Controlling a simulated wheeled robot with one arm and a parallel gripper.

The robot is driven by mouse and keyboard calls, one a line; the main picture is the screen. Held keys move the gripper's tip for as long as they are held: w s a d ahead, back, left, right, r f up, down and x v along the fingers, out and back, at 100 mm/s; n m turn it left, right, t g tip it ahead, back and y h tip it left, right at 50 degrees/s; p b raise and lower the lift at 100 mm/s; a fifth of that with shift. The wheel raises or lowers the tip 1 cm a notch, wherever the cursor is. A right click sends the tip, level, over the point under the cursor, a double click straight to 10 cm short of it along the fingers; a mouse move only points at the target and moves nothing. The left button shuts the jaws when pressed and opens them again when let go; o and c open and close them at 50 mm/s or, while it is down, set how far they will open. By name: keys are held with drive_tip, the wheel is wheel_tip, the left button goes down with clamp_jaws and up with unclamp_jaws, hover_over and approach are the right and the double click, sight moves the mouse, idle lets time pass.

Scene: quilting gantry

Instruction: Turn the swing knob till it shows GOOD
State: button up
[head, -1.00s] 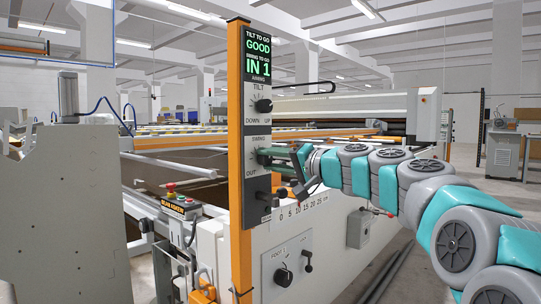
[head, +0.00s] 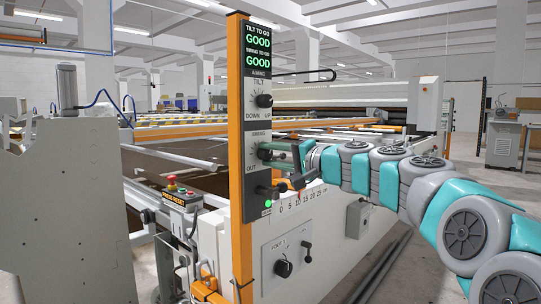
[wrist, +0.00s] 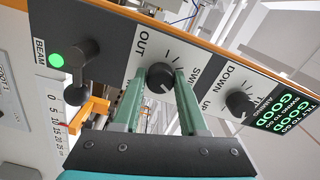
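The swing knob (head: 263,154) is a black knob on the grey lower part of the upright control panel. In the wrist view the knob (wrist: 160,77) sits between the green fingers of my gripper (wrist: 163,82), their tips close against its sides. In the head view my gripper (head: 279,149) reaches it from the right. The display (head: 258,49) reads GOOD for tilt to go and GOOD for swing to go, in green; it also shows in the wrist view (wrist: 290,108).
The tilt knob (head: 264,100) is just above the swing knob. Below are a black beam lever (head: 268,190) and a lit green lamp (head: 268,203). An orange post (head: 236,150) edges the panel on the left. A lower box (head: 287,258) carries another knob and lever.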

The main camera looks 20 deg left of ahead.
drive_tip(key=o, duration=0.4)
drive_tip(key=shift+o, duration=0.2)
drive_tip(key=v, duration=0.8)
drive_tip(key=shift+b, duration=0.3)
drive_tip(key=shift+a, duration=0.1)
drive_tip(key=s+d+f+n+g+h+p, duration=0.15)
drive_tip(key=s+d+f+h, duration=0.25)
drive_tip(key=s+f, duration=0.7)
drive_tip(key=s+d+f+n+g+h, duration=0.1)
drive_tip(key=s+d+f+g+h, duration=0.25)
drive_tip(key=s+f, duration=0.65)
drive_tip(key=s+d+f+g+h+p, duration=0.1)
drive_tip(key=s+d+f+h, duration=0.3)
drive_tip(key=s+d+f, duration=0.4)
drive_tip(key=s+d+f+m+g+h, duration=0.1)
drive_tip(key=s+d+f+g+h, duration=0.1)
drive_tip(key=s+d+f+h, duration=0.3)
drive_tip(key=s+d+f, duration=0.2)
drive_tip(key=s+d, duration=0.1)
drive_tip(key=d, duration=0.2)
drive_tip(key=s+d+f, duration=0.2)
drive_tip(key=s+d, duration=0.1)
drive_tip(key=d, duration=0.2)
drive_tip(key=shift+s+d+f+g+p, duration=0.3)
drive_tip(key=shift+d+p, duration=0.05)
